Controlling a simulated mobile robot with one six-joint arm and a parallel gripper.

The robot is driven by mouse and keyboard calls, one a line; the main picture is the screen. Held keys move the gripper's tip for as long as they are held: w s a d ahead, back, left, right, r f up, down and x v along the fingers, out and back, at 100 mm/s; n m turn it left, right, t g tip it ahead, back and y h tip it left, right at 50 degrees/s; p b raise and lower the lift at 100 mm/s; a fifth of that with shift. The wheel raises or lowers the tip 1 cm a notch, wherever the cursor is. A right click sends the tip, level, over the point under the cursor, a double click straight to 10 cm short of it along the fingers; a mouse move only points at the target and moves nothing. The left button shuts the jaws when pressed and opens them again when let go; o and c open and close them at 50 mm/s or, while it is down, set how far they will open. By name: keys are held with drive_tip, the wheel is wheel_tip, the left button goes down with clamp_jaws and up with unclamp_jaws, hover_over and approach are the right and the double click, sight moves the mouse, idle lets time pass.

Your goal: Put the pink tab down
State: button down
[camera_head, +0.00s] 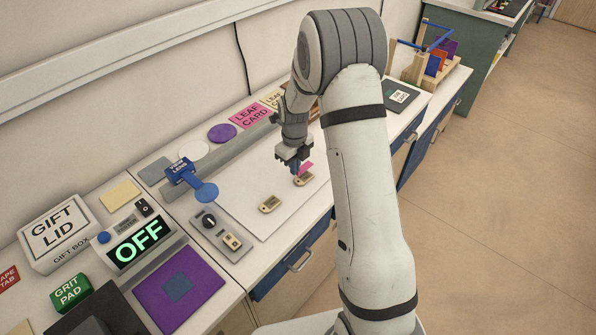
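The pink tab (306,168) shows as a small pink piece at the right side of my gripper's fingertips. My gripper (296,168) points down over the white work surface and looks shut on the tab, though the fingers hide part of it. The tab is just above a small tan piece with a dark window (304,180). Whether the tab touches that piece or the surface I cannot tell.
A similar tan piece (269,204) lies to the left on the white board (245,185). A blue paddle-shaped thing (206,191), a purple disc (222,133) and a pink leaf card (250,115) lie around it. A control box reading OFF (140,243) stands left. Board space between is clear.

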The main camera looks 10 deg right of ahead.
wheel_tip(320, 180, down, 3)
drive_tip(key=shift+s+d+r+p, duration=0.1)
drive_tip(key=shift+s+p, duration=0.05)
drive_tip(key=shift+p, duration=0.3)
drive_tip(key=shift+f, duration=0.5)
drive_tip(key=shift+f, duration=0.15)
drive_tip(key=c, duration=1.7)
unclamp_jaws()
